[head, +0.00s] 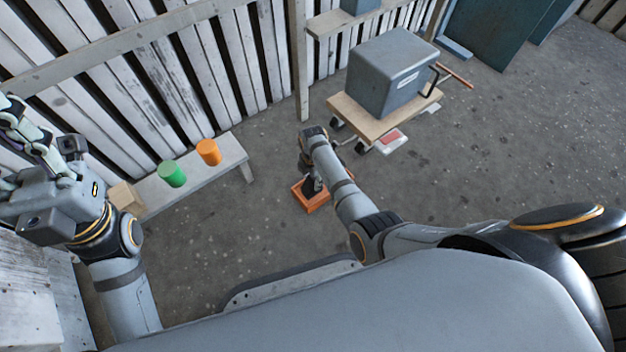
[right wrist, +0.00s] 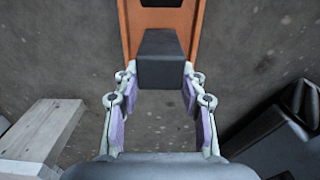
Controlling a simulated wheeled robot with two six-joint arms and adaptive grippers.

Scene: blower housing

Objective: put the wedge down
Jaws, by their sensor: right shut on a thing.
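The wedge (head: 311,201) is an orange piece with a black block on it, low over the floor in the middle of the head view. In the right wrist view, its orange part (right wrist: 128,28) lies beyond the fingertips. The black block (right wrist: 160,62) is between the fingers. My right gripper (head: 312,181) is shut on this block, and it also shows in the right wrist view (right wrist: 158,88). I cannot tell whether the wedge touches the floor. My left gripper (head: 22,125) is raised at the left edge, away from the wedge, its fingertips unclear.
A wooden trolley (head: 425,104) with a grey metal box (head: 385,75) stands up and right of the wedge. A red and white item (head: 390,139) lies beside it. A bench (head: 222,160) with a green (head: 172,174) and an orange cylinder (head: 208,152) is left.

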